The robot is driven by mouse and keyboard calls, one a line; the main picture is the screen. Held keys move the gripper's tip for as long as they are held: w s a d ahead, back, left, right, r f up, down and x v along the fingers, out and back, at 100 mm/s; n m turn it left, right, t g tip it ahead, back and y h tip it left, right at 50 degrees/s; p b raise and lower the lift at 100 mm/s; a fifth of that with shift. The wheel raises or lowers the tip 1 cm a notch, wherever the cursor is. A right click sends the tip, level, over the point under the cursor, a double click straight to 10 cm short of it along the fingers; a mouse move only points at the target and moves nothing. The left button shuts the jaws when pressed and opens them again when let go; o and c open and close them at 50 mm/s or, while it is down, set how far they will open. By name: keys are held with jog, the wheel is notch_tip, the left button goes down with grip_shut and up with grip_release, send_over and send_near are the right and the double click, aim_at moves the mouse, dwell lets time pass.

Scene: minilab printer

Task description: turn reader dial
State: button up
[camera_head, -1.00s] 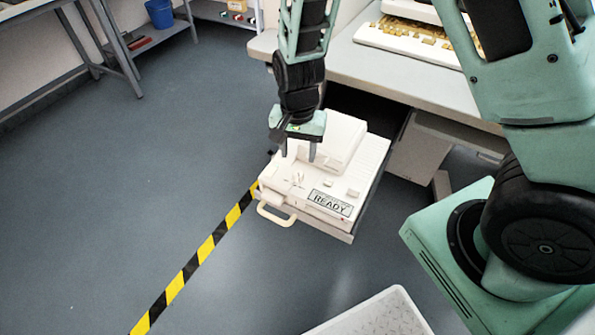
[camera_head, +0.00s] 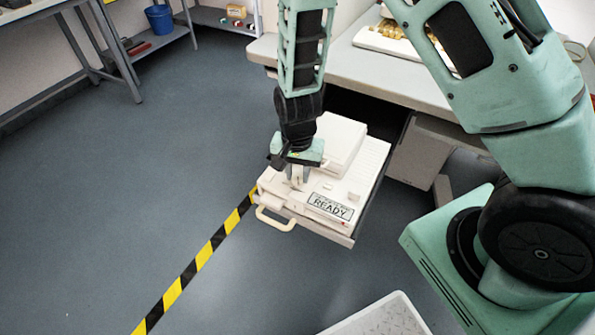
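The reader is a white boxy unit (camera_head: 364,170) with a raised block on top and a READY label (camera_head: 330,207) near its front right. It sits in a pulled-out drawer with a curved front handle (camera_head: 275,219). My gripper (camera_head: 297,178) points down onto the front left of the reader's top. Its fingers are close together, drawn in around the small pale dial there. The dial itself is mostly hidden by the fingers.
A small white button (camera_head: 327,184) stands right of the gripper on the reader's top. The raised block (camera_head: 338,140) is close behind the gripper. A grey bench (camera_head: 385,75) stands behind. A white tray (camera_head: 385,315) is at the bottom. The floor at left is clear.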

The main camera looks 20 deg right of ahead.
aim_at(297, 176)
jog(key=shift+n+p, duration=0.35)
jog(key=shift+n, duration=0.45)
jog(key=o, duration=1)
jog(key=shift+r, duration=0.1)
notch_tip(297, 176, up, 17)
jog(key=p, duration=0.3)
jog(key=shift+r, duration=0.15)
